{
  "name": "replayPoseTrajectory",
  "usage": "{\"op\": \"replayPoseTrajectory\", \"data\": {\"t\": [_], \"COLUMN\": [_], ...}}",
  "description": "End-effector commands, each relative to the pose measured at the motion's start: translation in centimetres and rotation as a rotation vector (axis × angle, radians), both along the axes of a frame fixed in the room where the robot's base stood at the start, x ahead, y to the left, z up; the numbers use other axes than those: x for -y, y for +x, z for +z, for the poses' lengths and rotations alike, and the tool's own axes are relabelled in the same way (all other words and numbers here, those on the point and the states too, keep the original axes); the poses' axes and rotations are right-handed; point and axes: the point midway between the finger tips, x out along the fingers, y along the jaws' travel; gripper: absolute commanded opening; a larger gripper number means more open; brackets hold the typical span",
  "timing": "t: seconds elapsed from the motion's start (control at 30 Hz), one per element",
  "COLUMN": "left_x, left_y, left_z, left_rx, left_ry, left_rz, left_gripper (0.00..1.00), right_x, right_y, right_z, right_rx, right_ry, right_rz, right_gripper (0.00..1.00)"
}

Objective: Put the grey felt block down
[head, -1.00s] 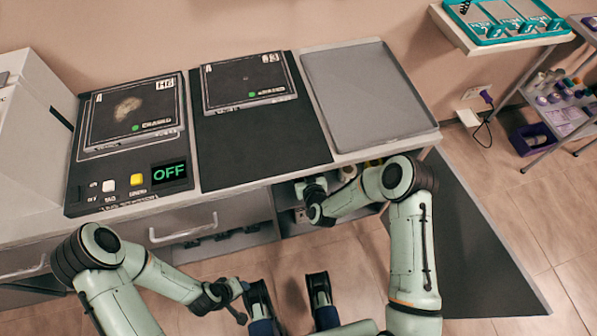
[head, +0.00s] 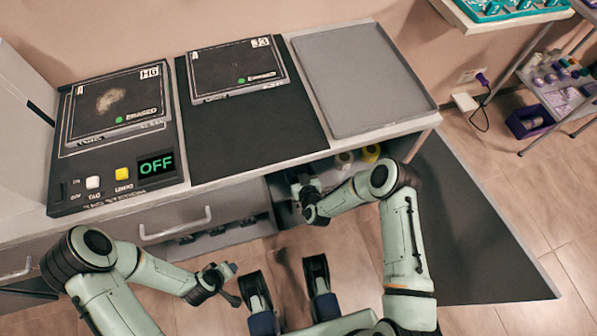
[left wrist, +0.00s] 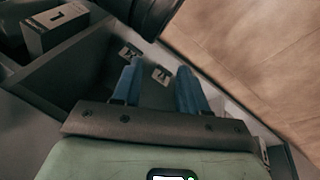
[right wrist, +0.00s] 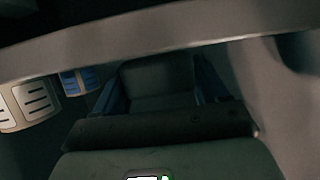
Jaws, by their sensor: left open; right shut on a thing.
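The grey felt block (right wrist: 158,82) shows in the right wrist view as a dark grey shape between the two blue fingers. My right gripper (right wrist: 162,85) is shut on it. In the head view the right gripper (head: 300,187) is low, inside the open compartment below the counter's front edge; the block cannot be made out there. My left gripper (head: 226,284) is open, in front of the drawer at lower left. In the left wrist view its blue fingers (left wrist: 155,85) stand apart with nothing held between them.
The counter holds an OFF station with tile H6 (head: 116,104), a black mat (head: 255,130) with tile J3 (head: 235,68), and an empty grey tray (head: 365,80). The counter edge overhangs the right gripper. A yellow-topped item (head: 371,152) stands in the compartment. Labelled blocks (left wrist: 55,30) lie below the left gripper.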

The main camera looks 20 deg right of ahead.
Motion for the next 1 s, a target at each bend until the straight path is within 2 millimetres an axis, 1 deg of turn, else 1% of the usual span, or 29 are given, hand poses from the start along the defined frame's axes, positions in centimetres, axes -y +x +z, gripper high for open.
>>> {"op": "replayPoseTrajectory", "data": {"t": [0.17, 0.2, 0.27, 0.3, 0.53, 0.67, 0.77, 1.0], "left_x": [-0.1, -0.1, -0.1, -0.1, -0.1, 0.1, 0.5, 1.8], "left_y": [0.0, 0.0, 0.0, 0.0, 0.0, -0.1, -0.9, -3.5], "left_z": [-0.3, -0.4, -0.3, -0.3, -0.3, 0.3, 0.8, 2.7], "left_rx": [-0.002, -0.002, -0.002, -0.002, -0.003, -0.002, -0.023, -0.090], "left_ry": [0.001, 0.002, 0.002, 0.002, 0.002, -0.002, -0.012, -0.046], "left_rz": [0.001, 0.002, 0.002, 0.002, 0.002, -0.002, -0.009, -0.038], "left_gripper": [0.43, 0.43, 0.43, 0.43, 0.43, 0.43, 0.43, 0.43], "right_x": [0.0, 0.0, 0.0, 0.0, 0.0, 0.0, 0.0, 0.1], "right_y": [0.0, 0.0, 0.0, 0.0, 0.0, -0.2, -1.5, -6.3], "right_z": [-0.4, -0.5, -0.4, -0.4, -0.4, 0.3, 0.8, 2.9], "right_rx": [-0.001, -0.001, -0.001, -0.001, -0.001, -0.002, -0.004, -0.005], "right_ry": [-0.001, -0.001, -0.001, -0.001, 0.000, 0.000, 0.000, 0.001], "right_rz": [0.001, 0.000, 0.000, 0.000, 0.000, 0.001, 0.002, 0.003], "right_gripper": [0.44, 0.76, 0.96, 0.98, 0.98, 0.98, 0.98, 0.98]}}
